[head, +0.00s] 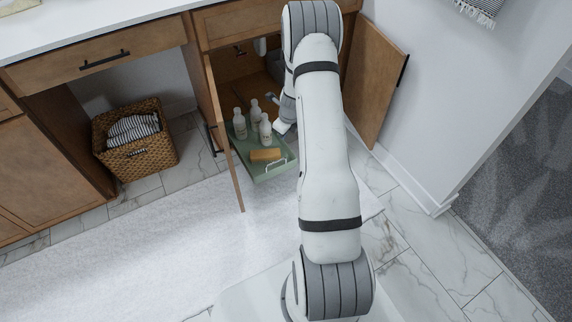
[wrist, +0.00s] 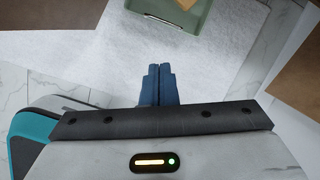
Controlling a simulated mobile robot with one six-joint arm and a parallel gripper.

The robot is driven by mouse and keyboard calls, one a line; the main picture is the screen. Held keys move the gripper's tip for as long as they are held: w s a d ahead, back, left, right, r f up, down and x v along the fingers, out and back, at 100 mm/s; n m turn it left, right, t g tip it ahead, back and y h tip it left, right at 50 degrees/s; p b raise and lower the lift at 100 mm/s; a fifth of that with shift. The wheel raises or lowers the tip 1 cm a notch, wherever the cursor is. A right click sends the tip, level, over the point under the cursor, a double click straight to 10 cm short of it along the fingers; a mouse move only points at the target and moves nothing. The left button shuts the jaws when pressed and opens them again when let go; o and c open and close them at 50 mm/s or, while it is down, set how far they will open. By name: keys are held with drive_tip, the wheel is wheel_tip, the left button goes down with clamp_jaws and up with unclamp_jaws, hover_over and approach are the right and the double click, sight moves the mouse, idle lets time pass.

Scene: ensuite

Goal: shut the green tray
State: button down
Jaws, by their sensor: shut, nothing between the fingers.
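The green tray (head: 277,172) is pulled out of the open cabinet below the counter, between its two doors. It carries several white bottles (head: 265,130) and an orange-brown block (head: 266,155), and has a pale handle (head: 270,168) at its front. In the wrist view the tray's edge (wrist: 190,28) shows at the top, with part of the handle. My gripper (wrist: 158,70) has its two blue fingers together, empty, pointing toward the tray with a gap in the picture. In the head view my arm hides part of the tray's right side, and the fingertips are not clear.
The left cabinet door (head: 222,135) stands open close beside the tray; the right door (head: 375,85) is swung open toward the wall. A wicker basket (head: 135,140) with a striped cloth sits in the left bay. A white rug (head: 150,235) covers the floor in front.

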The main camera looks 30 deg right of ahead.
drive_tip(key=d+f+m+b, duration=0.1)
drive_tip(key=d+f+m, duration=0.15)
drive_tip(key=f, duration=0.45)
drive_tip(key=d+f+m+b, duration=0.1)
drive_tip(key=d+f+m, duration=0.15)
drive_tip(key=f, duration=0.35)
drive_tip(key=w+b+x, duration=0.2)
drive_tip(key=b+x, duration=0.2)
drive_tip(key=x, duration=0.7)
drive_tip(key=shift+w+a+r, duration=0.25)
drive_tip(key=shift+a+r, duration=0.05)
drive_tip(key=shift+a, duration=0.05)
drive_tip(key=shift+w, duration=0.1)
